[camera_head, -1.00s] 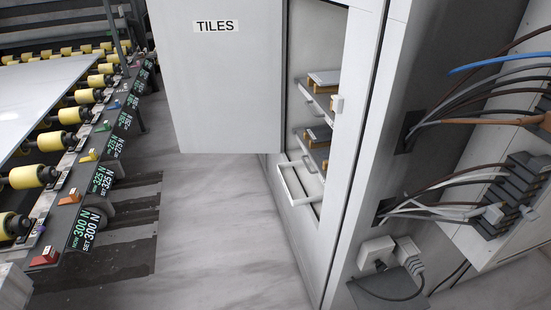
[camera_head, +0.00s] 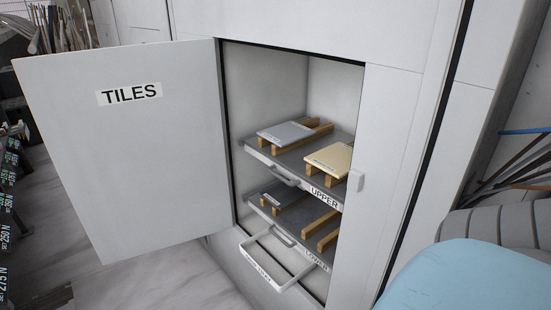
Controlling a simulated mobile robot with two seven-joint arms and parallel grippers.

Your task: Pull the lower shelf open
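The lower shelf (camera_head: 290,219) is a dark tray inside the open cabinet, with a grey bar handle (camera_head: 285,238) on its front edge and a "LOWER" label (camera_head: 317,260). It appears to sit inside the cabinet, roughly below the upper shelf. A small dark tile (camera_head: 279,194) lies on wooden strips at its left. Bare wooden strips (camera_head: 322,230) lie at its right. The upper shelf (camera_head: 312,149), labelled "UPPER", carries a grey tile (camera_head: 286,133) and a cream tile (camera_head: 330,159) on wooden strips. Neither gripper shows in the head view.
The cabinet door (camera_head: 140,165), labelled "TILES", stands open at the left. Pale floor (camera_head: 180,285) is clear under the door. Cables (camera_head: 515,160) hang at the right.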

